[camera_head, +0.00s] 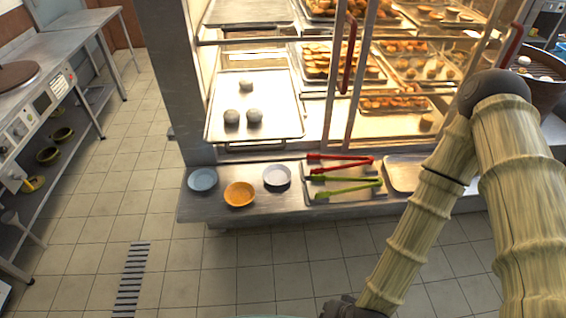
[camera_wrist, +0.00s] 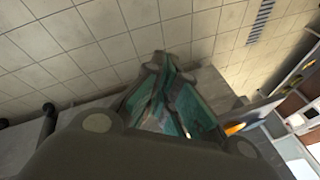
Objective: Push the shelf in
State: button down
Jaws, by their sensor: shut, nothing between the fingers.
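The shelf (camera_head: 286,116) is a flat metal tray-like rack in the left bay of the lit display cabinet, and it juts out past the cabinet front. Several pale round buns (camera_head: 254,117) sit on it, two near the front and one farther back. My gripper (camera_head: 345,309) is at the bottom edge of the head view, partly cut off, low in front of the cabinet and well away from the shelf. In the wrist view my gripper (camera_wrist: 163,62) has its teal-padded fingers together, empty, over the tiled floor. The shelf is not clearly seen there.
A steel ledge below the shelf holds a blue plate (camera_head: 202,180), an orange plate (camera_head: 239,194), a white plate (camera_head: 277,175), and red tongs (camera_head: 340,160) and green tongs (camera_head: 346,188). A red door handle (camera_head: 348,55) stands right of the shelf. Tiled floor at left is clear.

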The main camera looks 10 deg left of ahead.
jog(key=w+a+r+m+t+y+b, duration=0.1)
jog(key=w+a+r+m+t+b, duration=0.15)
jog(key=w+a+r, duration=0.35)
jog(key=w+a+r+m+t+y+b, duration=0.2)
jog(key=w+a+r+t, duration=0.15)
jog(key=a, duration=0.45)
jog(key=w+a+r+m+t+h+b, duration=0.1)
jog(key=w+r+m+t+b, duration=0.3)
jog(key=r, duration=0.6)
jog(key=w+a+r+m+t+h+b, duration=0.15)
jog(key=w+r+m, duration=0.3)
jog(key=r, duration=0.55)
jog(key=p+x, duration=0.1)
jog(key=x, duration=1.3)
jog(key=shift+w+a+r+n+p, duration=0.15)
jog(key=shift+w+n+p, duration=0.15)
jog(key=shift+y, duration=0.25)
